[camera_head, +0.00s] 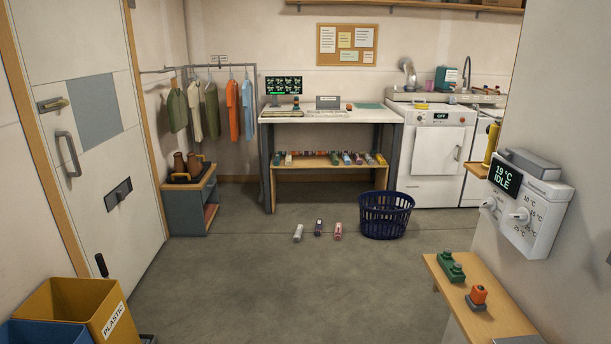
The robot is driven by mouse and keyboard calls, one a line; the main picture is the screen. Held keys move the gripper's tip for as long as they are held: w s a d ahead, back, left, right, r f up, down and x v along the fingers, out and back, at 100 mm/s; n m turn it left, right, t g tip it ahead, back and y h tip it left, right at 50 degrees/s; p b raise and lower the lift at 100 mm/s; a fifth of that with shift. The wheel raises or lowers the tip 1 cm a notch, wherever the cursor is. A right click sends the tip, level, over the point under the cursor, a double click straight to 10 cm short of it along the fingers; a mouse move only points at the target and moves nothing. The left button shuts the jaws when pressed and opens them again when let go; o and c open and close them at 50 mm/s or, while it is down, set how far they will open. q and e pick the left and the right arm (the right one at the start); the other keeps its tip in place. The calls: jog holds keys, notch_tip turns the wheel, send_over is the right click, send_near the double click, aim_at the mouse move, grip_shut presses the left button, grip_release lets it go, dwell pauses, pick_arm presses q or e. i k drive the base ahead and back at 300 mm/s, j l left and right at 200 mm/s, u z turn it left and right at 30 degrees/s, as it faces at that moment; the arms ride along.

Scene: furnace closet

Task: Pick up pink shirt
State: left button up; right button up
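Three small roll-like items lie on the floor in front of the table. The right one is a pinkish roll (338,231), the middle one is a dark purple roll (318,228) and the left one is a whitish roll (298,233). I cannot tell for sure whether the pinkish roll is a folded shirt. Several hanging garments on the rail are olive, beige, orange (232,110) and blue (247,108); none looks pink. Several more small coloured rolls (347,158) line the shelf under the table. Neither of my grippers is in view.
A dark blue basket (386,228) stands right of the floor rolls. A white-topped table (330,117) and a washing machine (437,160) stand behind. A yellow bin (70,295) is at front left, a wooden bench (500,315) at front right. The middle floor is clear.

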aim_at(339, 225)
jog(key=i, duration=2)
jog(key=i+z, duration=0.2)
jog(key=i, duration=0.25)
jog(key=i+j+z, duration=0.15)
jog(key=i, duration=0.3)
jog(key=i+j+z, duration=0.2)
jog(key=i, duration=0.2)
jog(key=i+j+z, duration=0.25)
jog(key=i+j, duration=1.2)
